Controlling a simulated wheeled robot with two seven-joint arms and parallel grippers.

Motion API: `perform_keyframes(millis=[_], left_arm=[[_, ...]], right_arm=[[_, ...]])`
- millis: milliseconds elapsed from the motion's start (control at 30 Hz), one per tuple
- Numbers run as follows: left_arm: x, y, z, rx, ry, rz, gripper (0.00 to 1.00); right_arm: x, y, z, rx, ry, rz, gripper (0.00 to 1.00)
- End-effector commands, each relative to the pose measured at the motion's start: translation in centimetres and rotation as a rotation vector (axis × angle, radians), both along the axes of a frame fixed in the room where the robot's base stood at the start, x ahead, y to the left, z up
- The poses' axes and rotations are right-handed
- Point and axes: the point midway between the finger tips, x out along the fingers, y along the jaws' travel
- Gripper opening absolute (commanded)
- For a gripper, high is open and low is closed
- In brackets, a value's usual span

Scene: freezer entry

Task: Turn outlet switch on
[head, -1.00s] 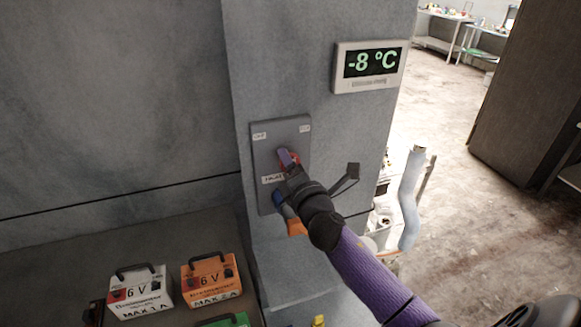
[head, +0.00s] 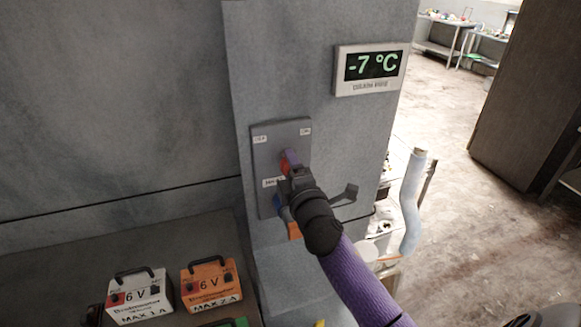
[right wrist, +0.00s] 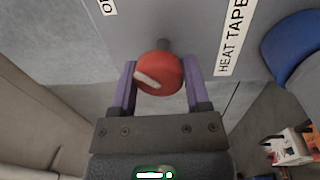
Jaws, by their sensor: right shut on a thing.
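The outlet switch is a red round knob (right wrist: 166,68) with a white mark, on a grey panel (head: 263,152) fixed to the wall. The panel has small white labels at its upper corners, and a "HEAT TAPE" label (right wrist: 235,42) shows in the right wrist view. My right gripper (right wrist: 159,66) is shut on the red knob, with its purple fingers on either side. In the head view my right gripper (head: 288,160) covers most of the knob. My left gripper is not in view.
A temperature display (head: 370,68) reading -7 °C is on the wall at upper right. A white 6 V box (head: 138,296) and an orange 6 V box (head: 211,285) stand at lower left. Open floor lies at right.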

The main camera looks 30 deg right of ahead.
Motion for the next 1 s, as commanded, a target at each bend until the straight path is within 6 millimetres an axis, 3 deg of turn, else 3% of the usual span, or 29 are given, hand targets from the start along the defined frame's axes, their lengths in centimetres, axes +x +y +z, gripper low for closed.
perform_keyframes(millis=[300,333,467,767,867,1000], left_arm=[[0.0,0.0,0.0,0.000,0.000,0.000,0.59],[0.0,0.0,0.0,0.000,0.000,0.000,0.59],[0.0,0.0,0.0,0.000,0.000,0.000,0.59],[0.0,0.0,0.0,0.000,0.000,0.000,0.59],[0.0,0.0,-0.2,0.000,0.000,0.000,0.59],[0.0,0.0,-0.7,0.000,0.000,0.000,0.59]], right_arm=[[0.0,0.0,0.1,0.002,-0.004,0.000,0.02],[0.0,0.0,0.2,0.002,-0.004,0.000,0.67],[0.0,0.0,0.1,0.001,-0.003,0.000,0.94],[-0.2,0.1,0.0,0.001,0.000,0.000,0.94],[-1.5,0.4,-0.3,0.001,0.001,0.001,0.94],[-4.8,1.2,-0.7,0.001,0.002,0.001,0.94]])
